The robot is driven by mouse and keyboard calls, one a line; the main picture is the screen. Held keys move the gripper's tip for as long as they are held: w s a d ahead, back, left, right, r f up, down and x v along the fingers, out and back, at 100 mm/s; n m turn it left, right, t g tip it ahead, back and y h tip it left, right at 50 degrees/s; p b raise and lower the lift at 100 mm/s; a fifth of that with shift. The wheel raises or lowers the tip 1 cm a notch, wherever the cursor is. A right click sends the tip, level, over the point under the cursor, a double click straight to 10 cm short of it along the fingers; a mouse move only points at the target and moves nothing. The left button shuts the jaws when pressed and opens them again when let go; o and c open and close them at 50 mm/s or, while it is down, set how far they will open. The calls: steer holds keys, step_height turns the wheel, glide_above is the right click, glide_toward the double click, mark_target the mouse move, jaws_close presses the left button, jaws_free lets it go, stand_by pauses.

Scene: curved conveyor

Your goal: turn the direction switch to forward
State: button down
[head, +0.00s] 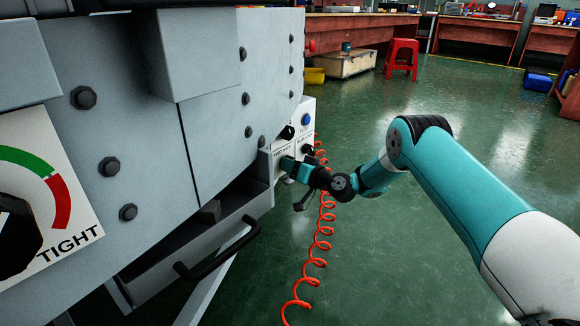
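A white control panel (310,109) is fixed to the side of the grey machine, near the middle of the head view. It carries a blue button and black rotary knobs, one upper knob (287,132) and one lower right knob (308,150). The labels are too small to read surely, so I cannot tell which knob is the direction switch or where it points. My gripper (285,166) is at the lower part of the panel, close to its face. Its fingertips are small and partly hidden, and contact with a knob cannot be made out.
The grey machine (215,130) with bolts and a TIGHT gauge (50,185) fills the left. A black drawer handle (220,250) sticks out below. An orange coiled cable (320,245) hangs beside my wrist. A red stool (402,58) stands farther back; the green floor is open.

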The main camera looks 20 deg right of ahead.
steer(key=shift+n, duration=0.4)
steer(key=n, duration=0.5)
steer(key=shift+d+b, duration=0.1)
steer(key=shift+b, duration=0.3)
steer(key=n+b, duration=0.1)
steer(key=n, duration=0.5)
steer(key=c, duration=1)
jaws_free()
steer(key=shift+c, duration=0.2)
